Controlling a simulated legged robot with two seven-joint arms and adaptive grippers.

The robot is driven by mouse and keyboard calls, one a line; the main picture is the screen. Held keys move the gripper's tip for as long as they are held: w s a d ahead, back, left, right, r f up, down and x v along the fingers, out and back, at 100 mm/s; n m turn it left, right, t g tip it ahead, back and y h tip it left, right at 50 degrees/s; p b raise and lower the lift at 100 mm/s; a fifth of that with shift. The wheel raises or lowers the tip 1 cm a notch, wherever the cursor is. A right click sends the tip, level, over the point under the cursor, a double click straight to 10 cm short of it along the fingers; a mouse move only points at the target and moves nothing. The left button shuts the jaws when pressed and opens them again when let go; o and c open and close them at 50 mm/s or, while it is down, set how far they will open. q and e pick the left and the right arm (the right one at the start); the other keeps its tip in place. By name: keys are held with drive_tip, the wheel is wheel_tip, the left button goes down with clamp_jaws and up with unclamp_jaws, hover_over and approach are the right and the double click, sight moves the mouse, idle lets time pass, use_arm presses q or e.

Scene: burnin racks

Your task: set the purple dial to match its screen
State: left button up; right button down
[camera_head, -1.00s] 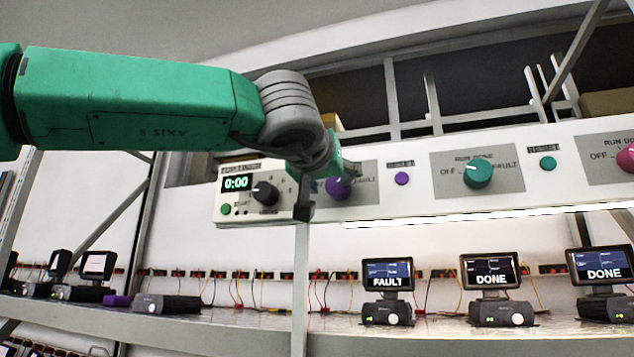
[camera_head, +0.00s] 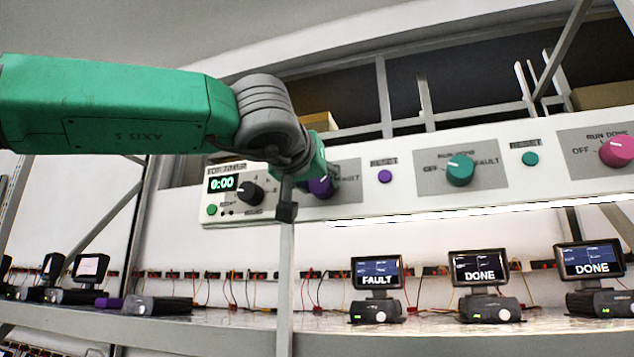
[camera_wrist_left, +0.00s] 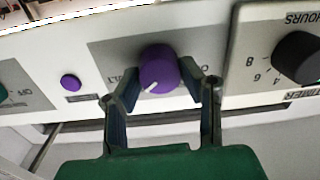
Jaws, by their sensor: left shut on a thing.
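The purple dial (camera_head: 321,187) is on the white panel, partly hidden by my left gripper (camera_head: 300,196) in the head view. In the left wrist view, which shows the panel upside down, the purple dial (camera_wrist_left: 158,68) sits between the two fingers of my left gripper (camera_wrist_left: 161,90), which is shut on it. Its white mark points to the lower left there, towards the side of the partly visible FAULT label. A screen (camera_head: 377,271) below the panel reads FAULT. My right gripper is not in view.
A timer box (camera_head: 233,193) showing 0:00 has a black knob (camera_head: 250,193) close beside my gripper. A purple button (camera_head: 385,176), a teal dial (camera_head: 460,170) and a pink dial (camera_head: 617,151) are to the right. Two other screens (camera_head: 478,267) (camera_head: 590,259) read DONE.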

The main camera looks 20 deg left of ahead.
use_arm(q)
drive_tip(key=shift+w+a, duration=0.15)
drive_tip(key=shift+a, duration=0.2)
drive_tip(key=shift+d, duration=0.35)
drive_tip(key=shift+a+n, duration=0.2)
drive_tip(key=shift+n, duration=1.1)
drive_tip(key=n, duration=0.2)
drive_tip(key=shift+d+n, duration=0.1)
drive_tip(key=shift+n, duration=0.2)
drive_tip(key=n, duration=0.5)
